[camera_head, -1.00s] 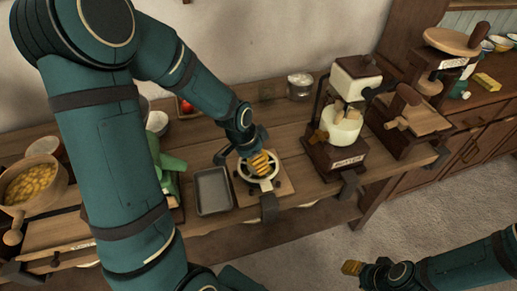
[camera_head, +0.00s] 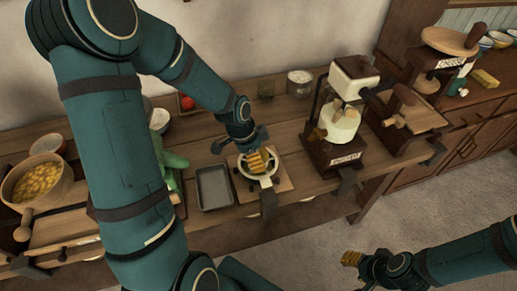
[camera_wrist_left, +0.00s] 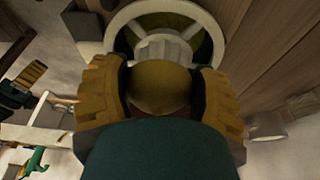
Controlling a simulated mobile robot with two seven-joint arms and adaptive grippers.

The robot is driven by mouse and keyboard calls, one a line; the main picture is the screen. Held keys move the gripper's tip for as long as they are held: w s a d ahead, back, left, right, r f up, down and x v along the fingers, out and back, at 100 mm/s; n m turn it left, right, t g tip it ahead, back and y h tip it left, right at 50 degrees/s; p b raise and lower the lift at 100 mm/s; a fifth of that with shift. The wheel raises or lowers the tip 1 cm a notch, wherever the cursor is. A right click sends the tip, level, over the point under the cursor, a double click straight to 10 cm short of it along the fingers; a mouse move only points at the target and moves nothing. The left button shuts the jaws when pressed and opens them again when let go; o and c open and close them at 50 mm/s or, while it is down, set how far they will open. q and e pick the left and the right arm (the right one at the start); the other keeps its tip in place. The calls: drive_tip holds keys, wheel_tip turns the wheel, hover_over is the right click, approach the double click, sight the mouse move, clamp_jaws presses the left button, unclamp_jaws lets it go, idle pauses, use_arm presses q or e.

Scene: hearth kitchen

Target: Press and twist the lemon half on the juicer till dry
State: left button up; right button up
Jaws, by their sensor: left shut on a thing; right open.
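My left gripper (camera_head: 257,161) comes down over the juicer (camera_head: 268,182), a white ring-shaped piece on a wooden board. In the left wrist view, the left gripper (camera_wrist_left: 160,95) has its yellow ribbed fingers shut on a rounded yellow lemon half (camera_wrist_left: 158,86). The juicer's pale fluted cone (camera_wrist_left: 164,48) and rim show just beyond the lemon half. Whether the lemon half touches the cone I cannot tell. In the head view the fingers hide the lemon half. My right gripper (camera_head: 352,258) is open and empty over the floor at the lower right.
A grey metal tray (camera_head: 213,187) lies left of the juicer. A mill with a white hopper (camera_head: 352,80) stands to its right, beside a wooden press (camera_head: 408,118). A pot of yellow pieces (camera_head: 37,182) sits far left.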

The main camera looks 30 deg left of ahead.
use_arm(q)
drive_tip(key=shift+r+p, duration=2.6)
drive_tip(key=shift+r, duration=0.85)
